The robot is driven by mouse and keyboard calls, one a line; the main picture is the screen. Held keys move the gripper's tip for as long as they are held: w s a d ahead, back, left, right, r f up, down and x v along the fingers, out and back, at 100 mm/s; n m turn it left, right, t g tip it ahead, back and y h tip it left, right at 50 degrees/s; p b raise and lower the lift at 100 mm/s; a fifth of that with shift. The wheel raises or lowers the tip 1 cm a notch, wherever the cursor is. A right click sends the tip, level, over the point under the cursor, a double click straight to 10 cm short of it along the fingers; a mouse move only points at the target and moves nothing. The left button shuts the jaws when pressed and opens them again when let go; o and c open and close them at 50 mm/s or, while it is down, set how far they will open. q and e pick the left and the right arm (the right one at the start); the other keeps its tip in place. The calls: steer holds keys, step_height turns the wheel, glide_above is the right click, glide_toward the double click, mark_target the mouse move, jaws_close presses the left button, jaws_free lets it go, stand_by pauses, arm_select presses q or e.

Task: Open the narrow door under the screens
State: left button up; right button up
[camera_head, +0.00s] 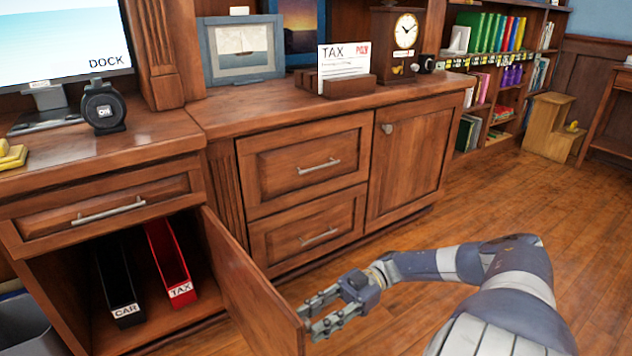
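The narrow door (248,280) under the screen (62,40) stands swung wide open, hinged on its right side, its free edge toward me. Inside the open cabinet are a black file box (117,285) labelled CAR and a red file box (168,262) labelled TAX. My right gripper (312,316) is at the door's free edge, on its right side. Its fingers are spread apart with a gap between them, and nothing shows held. I cannot tell whether the fingertips touch the door. The door's handle is not visible. My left gripper is not in view.
A closed drawer (108,206) sits above the opening. To the right are two closed drawers (310,165) and a closed cabinet door (408,165). A grey bin (25,325) stands at lower left. The wood floor (460,215) to the right is clear.

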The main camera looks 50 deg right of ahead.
steer(key=shift+o, duration=0.8)
steer(key=shift+d, duration=0.15)
steer(key=v, duration=0.7)
steer(key=shift+d, duration=0.1)
